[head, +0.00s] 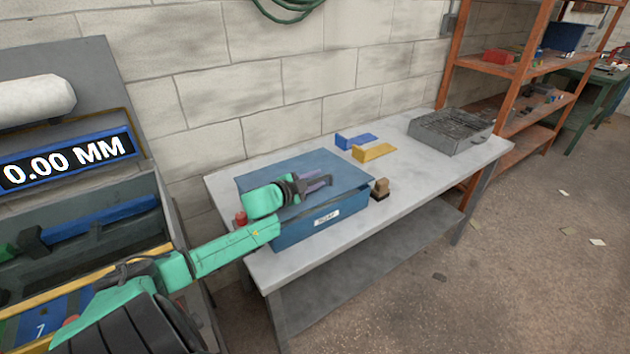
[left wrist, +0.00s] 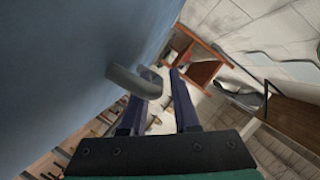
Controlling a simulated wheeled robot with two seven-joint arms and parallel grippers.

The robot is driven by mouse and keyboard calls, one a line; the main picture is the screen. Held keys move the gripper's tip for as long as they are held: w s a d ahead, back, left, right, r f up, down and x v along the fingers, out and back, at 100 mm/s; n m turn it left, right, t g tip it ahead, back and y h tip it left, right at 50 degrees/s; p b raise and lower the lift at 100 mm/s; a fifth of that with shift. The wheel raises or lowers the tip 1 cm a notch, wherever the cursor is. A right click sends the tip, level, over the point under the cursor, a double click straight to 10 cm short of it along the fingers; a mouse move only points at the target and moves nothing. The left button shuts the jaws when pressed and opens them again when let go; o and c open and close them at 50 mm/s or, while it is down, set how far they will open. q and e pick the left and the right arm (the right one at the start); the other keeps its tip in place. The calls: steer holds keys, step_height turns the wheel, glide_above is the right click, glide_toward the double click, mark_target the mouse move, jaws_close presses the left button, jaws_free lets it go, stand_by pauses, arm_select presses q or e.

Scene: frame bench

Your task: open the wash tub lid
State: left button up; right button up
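The wash tub (head: 350,213) is a blue box with a white label on its front, standing on the grey bench. Its flat blue lid (head: 345,172) lies over the top and looks shut. My left gripper (head: 318,185) is above the lid, with its arm crossing the tub's left part. In the left wrist view, the lid's blue surface (left wrist: 60,60) fills the left side and a grey curved handle (left wrist: 135,82) stands out from it. My left gripper's fingers (left wrist: 158,100) are apart, with the handle's end by the left finger; contact is unclear. My right gripper is out of view.
On the bench (head: 425,175), a wooden-handled brush (head: 380,188) stands right of the tub. Blue (head: 357,140) and yellow (head: 375,152) brackets lie behind it, and a grey metal tray (head: 450,132) is farther right. A red item (head: 241,218) sits near the tub's left end.

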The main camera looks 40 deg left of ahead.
arm_select(q)
steer(key=shift+r, duration=0.1)
jaws_close()
stand_by(1.3)
